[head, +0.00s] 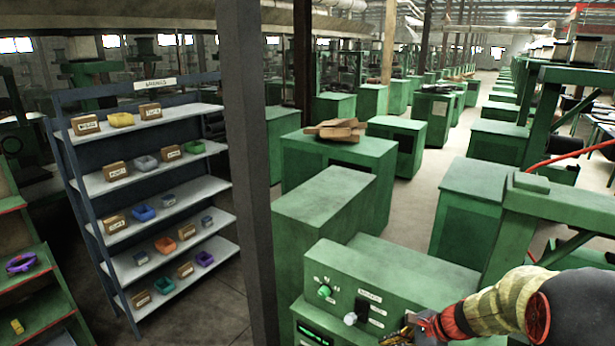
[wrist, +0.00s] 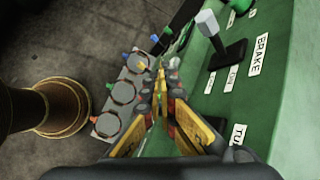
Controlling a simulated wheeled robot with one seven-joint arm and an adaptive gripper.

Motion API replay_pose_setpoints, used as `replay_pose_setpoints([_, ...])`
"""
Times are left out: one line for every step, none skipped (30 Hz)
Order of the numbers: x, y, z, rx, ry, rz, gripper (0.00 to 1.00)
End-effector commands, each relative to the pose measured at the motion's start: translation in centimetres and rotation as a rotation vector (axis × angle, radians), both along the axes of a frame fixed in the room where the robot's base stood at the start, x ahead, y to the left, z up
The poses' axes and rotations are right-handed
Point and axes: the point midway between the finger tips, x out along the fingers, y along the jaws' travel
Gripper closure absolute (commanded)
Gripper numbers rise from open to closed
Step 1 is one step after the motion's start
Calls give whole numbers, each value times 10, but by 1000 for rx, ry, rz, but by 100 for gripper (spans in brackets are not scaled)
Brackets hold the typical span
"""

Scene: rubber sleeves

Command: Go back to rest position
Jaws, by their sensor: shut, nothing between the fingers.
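My gripper (wrist: 161,80) shows in the wrist view with its yellow and dark fingers shut together and nothing between them. It is close beside a green control panel (wrist: 270,115) that carries a lever with a pale knob (wrist: 207,22) and a label reading BRAKE. In the head view my gripper (head: 412,325) is at the lower right, just right of the panel's white-knobbed lever (head: 350,318). My arm comes in from the lower right corner. Its fingertips are small and partly cut off there.
A green machine cabinet (head: 335,262) with a green knob (head: 324,291) stands in front. A dark post (head: 252,180) rises left of it. A blue shelf rack (head: 160,186) holds boxes and coloured bins. In the wrist view a grey block with round openings (wrist: 121,92) lies below.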

Motion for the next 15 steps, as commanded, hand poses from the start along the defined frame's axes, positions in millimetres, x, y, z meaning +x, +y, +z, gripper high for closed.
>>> replay_pose_setpoints([-16, 3, 4, -45, -15, 88, 100])
replay_pose_setpoints([-26, 5, 4, -73, -23, 143, 100])
replay_pose_setpoints([-41, 8, 2, -110, -34, 221, 100])
replay_pose_setpoints([-51, 10, 1, -139, -44, 279, 100])
replay_pose_setpoints([-62, 13, -1, -169, -55, 339, 100])
replay_pose_setpoints([-75, 15, -2, -207, -68, 412, 100])
replay_pose_setpoints([-84, 17, -3, -231, -76, 462, 100])
replay_pose_setpoints([-93, 18, -4, -257, -86, 511, 100])
replay_pose_setpoints([-104, 20, -6, -292, -98, 576, 100])
replay_pose_setpoints([-112, 21, -8, -318, -109, 624, 100])
replay_pose_setpoints([-121, 22, -9, -346, -118, 670, 100])
replay_pose_setpoints([-132, 23, -12, -383, -132, 734, 100])
replay_pose_setpoints([-141, 24, -15, -411, -140, 782, 100])
replay_pose_setpoints([-150, 24, -17, -440, -152, 829, 100])
replay_pose_setpoints([-161, 25, -21, -478, -165, 888, 100])
